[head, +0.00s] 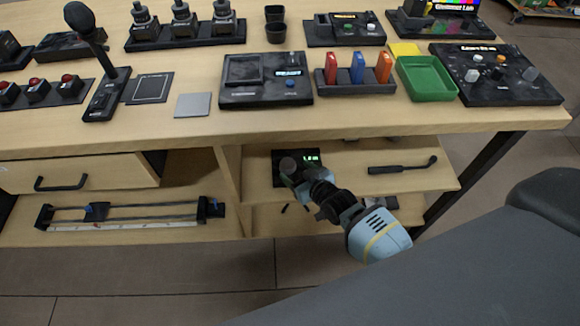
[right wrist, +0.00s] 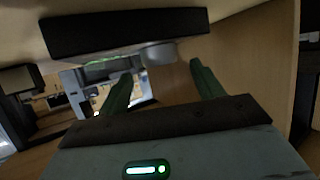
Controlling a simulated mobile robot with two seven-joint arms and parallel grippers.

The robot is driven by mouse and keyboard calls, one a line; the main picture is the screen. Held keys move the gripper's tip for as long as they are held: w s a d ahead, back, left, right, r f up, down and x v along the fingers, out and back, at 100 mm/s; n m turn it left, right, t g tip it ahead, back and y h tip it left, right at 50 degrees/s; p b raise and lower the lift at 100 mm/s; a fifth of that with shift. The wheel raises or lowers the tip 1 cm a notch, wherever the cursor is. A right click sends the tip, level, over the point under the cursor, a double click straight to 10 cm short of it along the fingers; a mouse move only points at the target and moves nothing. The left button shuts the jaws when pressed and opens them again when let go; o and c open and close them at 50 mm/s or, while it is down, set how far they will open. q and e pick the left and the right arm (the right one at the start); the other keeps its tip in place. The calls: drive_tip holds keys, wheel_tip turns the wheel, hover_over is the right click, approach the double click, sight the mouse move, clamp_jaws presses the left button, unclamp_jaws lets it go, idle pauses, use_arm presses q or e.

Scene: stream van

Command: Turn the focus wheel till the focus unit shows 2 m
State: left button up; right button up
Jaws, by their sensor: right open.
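The focus unit (head: 279,156) is a dark box on the shelf under the bench top. My left gripper is not in view.
A dark handle-like tool (head: 403,167) lies on the same shelf to the right. A wooden divider (head: 229,185) stands close on the left, and the bench top (head: 350,122) overhangs above. A slider rail (head: 130,214) lies on the lower left shelf.

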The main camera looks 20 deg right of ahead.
sight(289, 166)
drive_tip(key=b+x, duration=0.1)
drive_tip(key=x, duration=0.2)
drive_tip(key=shift+w+f, duration=0.1)
drive_tip(key=shift+f, duration=0.1)
drive_tip(key=shift+w+a+f, duration=0.1)
drive_tip(key=shift+w+a, duration=0.05)
drive_tip(key=shift+w, duration=0.35)
drive_tip(key=shift+c, duration=0.5)
drive_tip(key=c, duration=0.9)
drive_tip(key=shift+o, duration=0.2)
drive_tip(key=shift+a+m+h, duration=0.1)
drive_tip(key=shift+m+h, duration=0.3)
drive_tip(key=shift+m+h+p, duration=0.35)
drive_tip(key=shift+m+h, duration=0.15)
drive_tip(key=shift+h, duration=0.1)
